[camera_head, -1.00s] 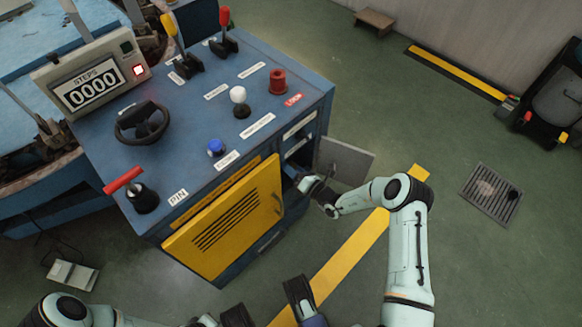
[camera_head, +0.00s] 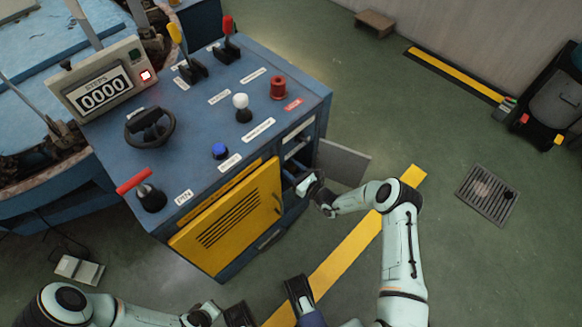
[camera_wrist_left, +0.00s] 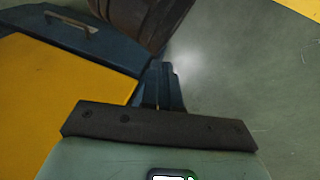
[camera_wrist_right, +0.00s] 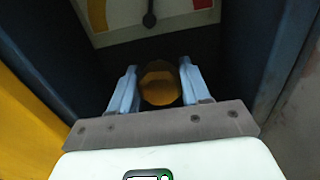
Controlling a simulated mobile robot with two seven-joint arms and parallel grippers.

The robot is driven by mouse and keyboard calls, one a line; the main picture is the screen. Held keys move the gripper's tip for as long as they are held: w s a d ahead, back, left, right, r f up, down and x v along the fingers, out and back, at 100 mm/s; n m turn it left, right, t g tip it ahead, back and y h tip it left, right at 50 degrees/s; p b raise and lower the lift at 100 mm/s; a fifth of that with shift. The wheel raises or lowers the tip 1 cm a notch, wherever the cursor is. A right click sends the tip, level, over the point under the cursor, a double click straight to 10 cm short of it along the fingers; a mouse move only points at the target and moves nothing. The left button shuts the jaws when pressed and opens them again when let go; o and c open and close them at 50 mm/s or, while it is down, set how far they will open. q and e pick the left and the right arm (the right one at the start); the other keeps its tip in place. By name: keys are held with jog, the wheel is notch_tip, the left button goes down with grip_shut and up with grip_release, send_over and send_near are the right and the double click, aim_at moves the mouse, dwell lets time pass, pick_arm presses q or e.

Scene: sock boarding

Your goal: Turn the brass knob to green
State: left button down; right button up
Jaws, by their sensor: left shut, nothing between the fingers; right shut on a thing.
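The brass knob (camera_wrist_right: 160,84) shows in the right wrist view, between the two fingers of my right gripper (camera_wrist_right: 160,90), which is shut on it. Above it is part of a pale gauge (camera_wrist_right: 125,18) with a yellow band at left, a red band at right and a dark needle (camera_wrist_right: 149,18) pointing up; no green shows. In the head view, my right gripper (camera_head: 298,178) reaches into the open side compartment of the blue console, where the knob is hidden. My left gripper (camera_wrist_left: 164,88) is shut and empty, low in front of the console.
The blue console (camera_head: 190,122) carries levers, buttons, a small wheel and a counter (camera_head: 105,92) reading 0000. Its yellow door (camera_head: 232,215) is left of my right gripper. A grey door (camera_head: 343,162) stands open at right.

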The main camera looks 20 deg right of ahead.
pick_arm(q)
jog(key=shift+g, duration=0.5)
jog(key=s, duration=0.1)
jog(key=s+d+r+p, duration=0.1)
jog(key=s+r, duration=0.1)
jog(key=shift+d+p, duration=0.25)
jog(key=shift+p, duration=0.1)
pick_arm(e)
jog(key=n, duration=0.5)
pick_arm(q)
jog(key=shift+s+r, duration=0.1)
pick_arm(e)
jog(key=shift+n, duration=0.3)
jog(key=o, duration=1.1)
jog(key=shift+c, duration=0.2)
